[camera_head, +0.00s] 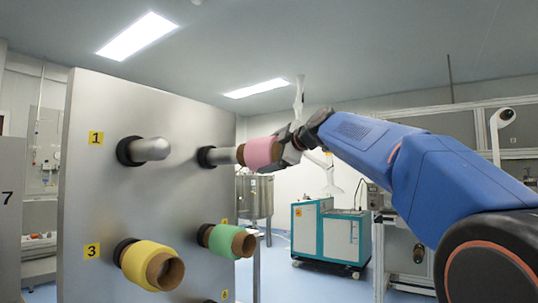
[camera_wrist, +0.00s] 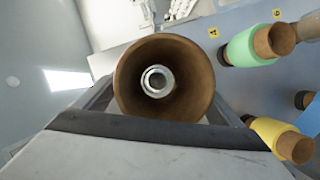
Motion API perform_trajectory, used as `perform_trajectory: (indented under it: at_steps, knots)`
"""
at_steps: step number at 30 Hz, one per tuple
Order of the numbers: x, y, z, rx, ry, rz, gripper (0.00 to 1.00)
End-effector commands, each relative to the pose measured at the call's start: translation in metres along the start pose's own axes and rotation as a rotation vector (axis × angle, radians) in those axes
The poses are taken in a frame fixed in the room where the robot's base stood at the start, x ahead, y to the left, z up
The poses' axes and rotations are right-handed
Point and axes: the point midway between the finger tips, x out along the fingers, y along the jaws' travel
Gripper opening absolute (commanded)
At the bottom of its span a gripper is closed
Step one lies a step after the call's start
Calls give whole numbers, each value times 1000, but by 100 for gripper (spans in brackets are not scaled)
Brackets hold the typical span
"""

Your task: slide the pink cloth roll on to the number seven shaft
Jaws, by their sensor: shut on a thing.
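The pink cloth roll (camera_head: 262,153) is held by its brown core end (camera_head: 285,155) in my gripper (camera_head: 291,143), which is shut on it. The roll lies in line with the upper right shaft (camera_head: 225,156) of the metal panel, its far end at the shaft's outer end. In the wrist view I look into the brown core (camera_wrist: 190,92), and a round metal shaft end (camera_wrist: 157,82) shows inside the opening, slightly off-centre. I cannot tell how far they overlap.
The metal panel (camera_head: 150,205) also bears a bare shaft (camera_head: 150,149) labelled 1, a yellow roll (camera_head: 142,258) by label 3 and a green roll (camera_head: 222,240) below the pink one. A teal-white cabinet (camera_head: 330,235) stands behind on the floor.

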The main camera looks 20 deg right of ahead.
Motion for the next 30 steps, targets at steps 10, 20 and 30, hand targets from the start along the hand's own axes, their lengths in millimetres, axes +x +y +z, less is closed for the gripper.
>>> perform_trajectory:
  at_steps: [10, 20, 30]
  knots:
    - [-13, 1, 6, 0, -1, 2, 51]
    - [-33, 1, 14, 0, -1, 2, 51]
    - [-37, 0, 15, 0, 0, 1, 51]
